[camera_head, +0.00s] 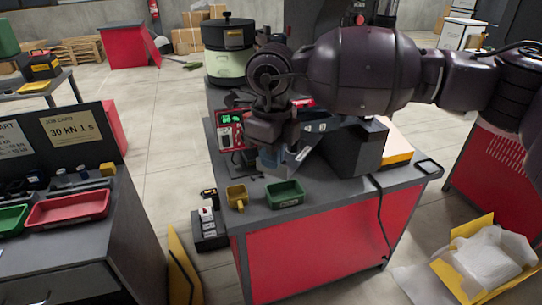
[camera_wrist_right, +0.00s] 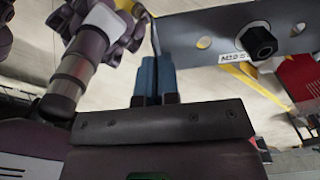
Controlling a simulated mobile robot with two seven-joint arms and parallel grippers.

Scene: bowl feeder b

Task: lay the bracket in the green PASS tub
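My right gripper (camera_head: 273,160) is above the red-sided bench in the head view. In the right wrist view its blue fingers (camera_wrist_right: 157,78) are close together on a thin edge of the grey metal bracket (camera_wrist_right: 215,32). The bracket has holes, a dark nut and a small label. It shows tilted beside the gripper in the head view (camera_head: 303,150). A small green tub (camera_head: 285,195) stands on the bench below. Another green tub (camera_head: 12,220) is on the left bench. No PASS lettering is readable on either. My left gripper is not in view.
A yellow mug (camera_head: 237,197) stands left of the near green tub. A red tray (camera_head: 67,208) sits beside the left green tub. A dark block (camera_head: 357,147) and a red-fronted box (camera_head: 231,131) flank the gripper. A floor gap separates the benches.

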